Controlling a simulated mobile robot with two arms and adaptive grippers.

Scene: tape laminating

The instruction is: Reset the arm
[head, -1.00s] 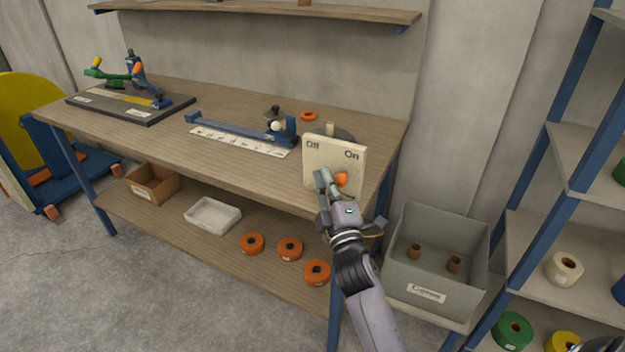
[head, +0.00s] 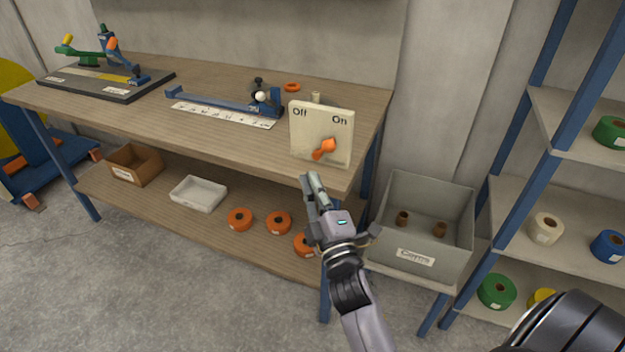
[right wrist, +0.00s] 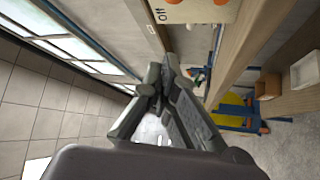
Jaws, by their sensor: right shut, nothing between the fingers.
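My right gripper (head: 313,180) is shut and empty, in front of the workbench's front edge and just below the switch panel. In the right wrist view its fingers (right wrist: 162,75) also show together with nothing between them. The cream switch panel (head: 309,125), marked Off and On, stands at the bench's right front corner. Its orange knob (head: 323,149) is tilted, with its narrow end to the lower left, and is apart from the gripper. The panel also shows at the top of the right wrist view (right wrist: 206,14). My left gripper is not in view.
The wooden workbench (head: 130,125) holds a blue ruler device (head: 215,103) and a dark laminating board (head: 75,88). Orange tape rolls (head: 278,222) lie on its lower shelf. A grey bin (head: 415,225) and a blue-framed shelf rack (head: 508,190) stand to the right.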

